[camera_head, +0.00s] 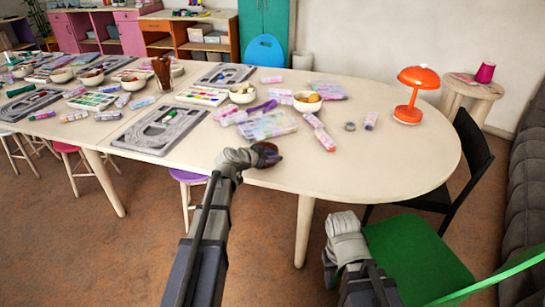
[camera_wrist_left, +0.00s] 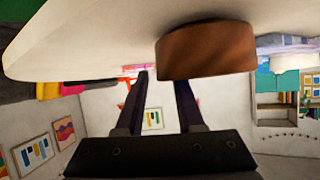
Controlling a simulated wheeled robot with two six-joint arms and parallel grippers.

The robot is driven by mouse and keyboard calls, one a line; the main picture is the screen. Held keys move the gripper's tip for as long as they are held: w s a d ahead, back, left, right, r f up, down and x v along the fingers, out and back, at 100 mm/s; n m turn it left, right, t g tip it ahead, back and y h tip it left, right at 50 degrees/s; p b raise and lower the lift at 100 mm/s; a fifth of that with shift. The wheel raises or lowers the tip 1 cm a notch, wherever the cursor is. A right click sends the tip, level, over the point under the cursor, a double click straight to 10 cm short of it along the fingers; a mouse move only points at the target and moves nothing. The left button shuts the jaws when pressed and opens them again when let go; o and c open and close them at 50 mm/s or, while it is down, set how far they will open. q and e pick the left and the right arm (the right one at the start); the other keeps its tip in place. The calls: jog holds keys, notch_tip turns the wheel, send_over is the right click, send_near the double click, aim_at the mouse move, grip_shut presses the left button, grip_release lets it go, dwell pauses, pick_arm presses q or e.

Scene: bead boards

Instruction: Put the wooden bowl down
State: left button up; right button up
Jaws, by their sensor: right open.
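The wooden bowl (camera_head: 267,154) is small and dark brown, at the table's near edge in the head view. In the left wrist view the bowl (camera_wrist_left: 207,50) lies against the pale table surface, which fills the top of that picture. My left gripper (camera_wrist_left: 163,78) has its two fingers apart, with background showing between them. One fingertip is beside the bowl and the other meets its edge; I cannot tell whether they touch. In the head view my left gripper (camera_head: 250,157) is right beside the bowl. My right gripper (camera_head: 343,240) is open and away from the table, near the green chair.
The table (camera_head: 370,175) has free room to the right of the bowl. A grey bead board (camera_head: 160,128), clear bead boxes (camera_head: 268,124), white bowls (camera_head: 307,101) and bead tubes lie behind and to the left. An orange lamp (camera_head: 412,90) stands at the right. A green chair (camera_head: 418,260) is close by.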

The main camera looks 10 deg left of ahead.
pick_arm(q)
jog(key=shift+r, duration=0.1)
jog(key=shift+s+r+p, duration=0.1)
jog(key=shift+r+p, duration=0.15)
jog(key=shift+p, duration=0.1)
jog(key=p+v, duration=0.5)
jog(key=v, duration=0.6)
jog(key=shift+s+a, duration=0.2)
jog(key=shift+s, duration=0.15)
jog(key=shift+r, duration=0.1)
